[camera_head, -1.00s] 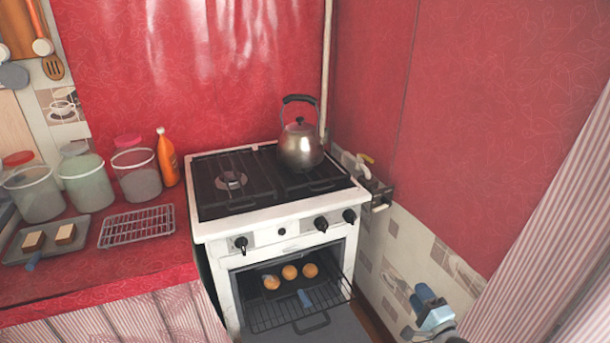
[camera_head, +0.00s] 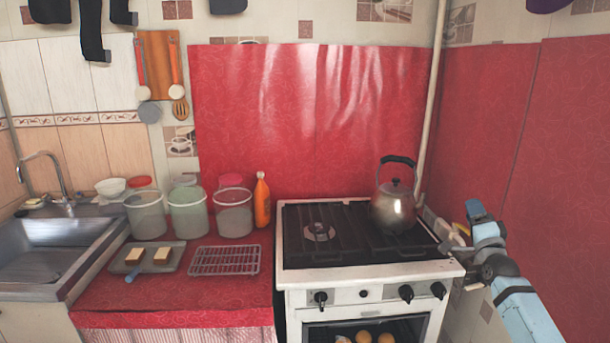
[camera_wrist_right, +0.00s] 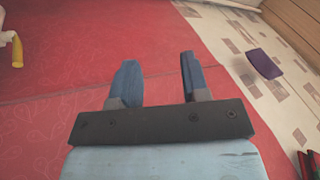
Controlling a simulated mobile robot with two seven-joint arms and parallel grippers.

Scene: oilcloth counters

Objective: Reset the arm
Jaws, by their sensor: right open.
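My right gripper (camera_head: 475,222) is raised at the right of the stove, in front of the red wall covering. In the right wrist view its two blue fingers (camera_wrist_right: 158,80) stand apart with nothing between them. My left gripper is in neither view. The oven of the white stove (camera_head: 375,272) is open at the bottom of the head view, with round buns (camera_head: 364,338) inside; its lower part is cut off by the frame.
A metal kettle (camera_head: 393,208) stands on the stove's back right, left of my right gripper. A wire rack (camera_head: 225,261), a tray (camera_head: 128,258) with two pieces of food, jars and an orange bottle (camera_head: 262,202) occupy the red counter. A sink (camera_head: 50,255) is at far left.

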